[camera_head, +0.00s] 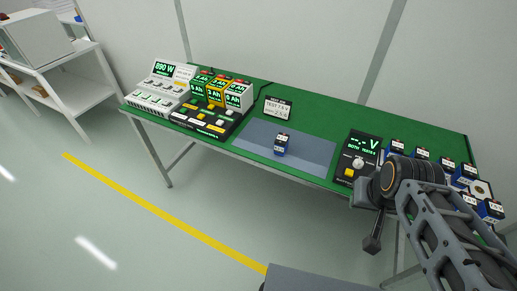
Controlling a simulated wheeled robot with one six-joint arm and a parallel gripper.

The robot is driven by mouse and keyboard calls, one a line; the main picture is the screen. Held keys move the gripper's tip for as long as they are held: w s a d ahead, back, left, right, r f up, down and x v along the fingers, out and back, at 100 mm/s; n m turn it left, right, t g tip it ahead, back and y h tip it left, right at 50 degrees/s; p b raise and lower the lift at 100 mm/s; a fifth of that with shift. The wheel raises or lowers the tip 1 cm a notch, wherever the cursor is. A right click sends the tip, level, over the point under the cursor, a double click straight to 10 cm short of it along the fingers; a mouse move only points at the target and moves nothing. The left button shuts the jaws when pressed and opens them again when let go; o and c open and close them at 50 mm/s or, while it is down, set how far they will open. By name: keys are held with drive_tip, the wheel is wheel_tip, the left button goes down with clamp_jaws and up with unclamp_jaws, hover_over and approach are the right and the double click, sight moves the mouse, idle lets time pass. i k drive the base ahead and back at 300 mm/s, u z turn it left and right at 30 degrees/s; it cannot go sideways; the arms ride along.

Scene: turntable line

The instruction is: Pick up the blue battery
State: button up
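A blue battery (281,149) with a white label stands upright and alone on the grey mat (312,152) in the middle of the green table. Several more blue batteries (463,180) stand in a group at the table's right end, partly hidden by my arm. My gripper (372,246), small and dark, hangs in front of the table's front edge, right of the lone battery and well apart from it. Its fingers are too small to tell whether they are open.
A black meter (357,158) reading "-.- V" stands right of the mat. At the left are a white panel (160,87) reading "890 W", a black button panel (206,121) and several "Ah" boxes (217,89). The green table (318,112) is clear behind the mat.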

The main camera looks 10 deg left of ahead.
sight(282, 141)
drive_tip(key=u, duration=1)
drive_tip(key=i, duration=0.55)
drive_tip(key=z, duration=0.4)
